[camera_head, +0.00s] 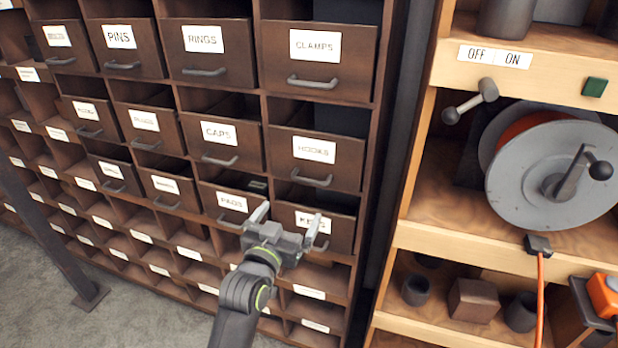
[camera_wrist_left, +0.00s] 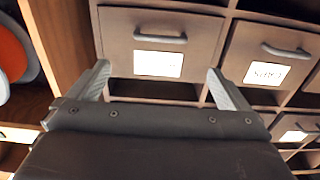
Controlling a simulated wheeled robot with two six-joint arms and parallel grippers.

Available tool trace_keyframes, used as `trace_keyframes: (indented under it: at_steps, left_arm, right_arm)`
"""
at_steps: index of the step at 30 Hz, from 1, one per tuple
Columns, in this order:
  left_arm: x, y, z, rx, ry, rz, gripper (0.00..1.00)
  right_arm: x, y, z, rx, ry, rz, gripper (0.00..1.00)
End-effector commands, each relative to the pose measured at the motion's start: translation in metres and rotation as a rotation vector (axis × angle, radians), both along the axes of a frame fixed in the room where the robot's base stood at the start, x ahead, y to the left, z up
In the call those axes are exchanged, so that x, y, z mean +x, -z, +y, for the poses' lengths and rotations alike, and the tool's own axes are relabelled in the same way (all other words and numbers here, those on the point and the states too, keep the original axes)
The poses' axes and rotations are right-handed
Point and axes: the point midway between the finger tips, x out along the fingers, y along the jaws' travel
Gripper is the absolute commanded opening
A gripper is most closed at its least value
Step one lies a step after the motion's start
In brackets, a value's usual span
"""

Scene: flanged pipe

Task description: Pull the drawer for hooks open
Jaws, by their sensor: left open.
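The hooks drawer (camera_head: 329,166) is a brown drawer with a white label and a grey bar handle (camera_head: 311,180), in the right column of the cabinet in the head view. Its front looks in line with the caps drawer (camera_head: 222,142) beside it. My left gripper (camera_head: 287,219) is open and empty, below the hooks handle and in front of the lower drawer row. In the left wrist view, turned over, the hooks drawer (camera_wrist_left: 120,52) and its handle (camera_wrist_left: 160,39) show beyond the spread fingers (camera_wrist_left: 158,72). The fingers do not hold the handle. My right gripper is not in view.
The clamps drawer (camera_head: 315,60) is above, and the drawer below (camera_head: 340,235) is partly behind my gripper. At right stands a wooden shelf (camera_head: 420,235) with a grey cable reel (camera_head: 545,165) and a lever (camera_head: 470,102). Grey floor (camera_head: 150,318) lies at lower left.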

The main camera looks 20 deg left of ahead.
Motion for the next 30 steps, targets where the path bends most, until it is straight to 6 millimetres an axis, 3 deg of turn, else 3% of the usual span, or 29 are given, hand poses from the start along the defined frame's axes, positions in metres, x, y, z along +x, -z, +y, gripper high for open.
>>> trace_keyframes:
  at_steps: [18,30]
  left_arm:
    - [0.100,-0.002,-0.003,0.002,0.000,0.001,0.99]
    - [0.135,0.000,-0.005,0.001,0.000,0.001,0.99]
  right_arm:
    - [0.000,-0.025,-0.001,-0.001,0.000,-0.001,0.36]
    - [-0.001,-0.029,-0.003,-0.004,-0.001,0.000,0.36]
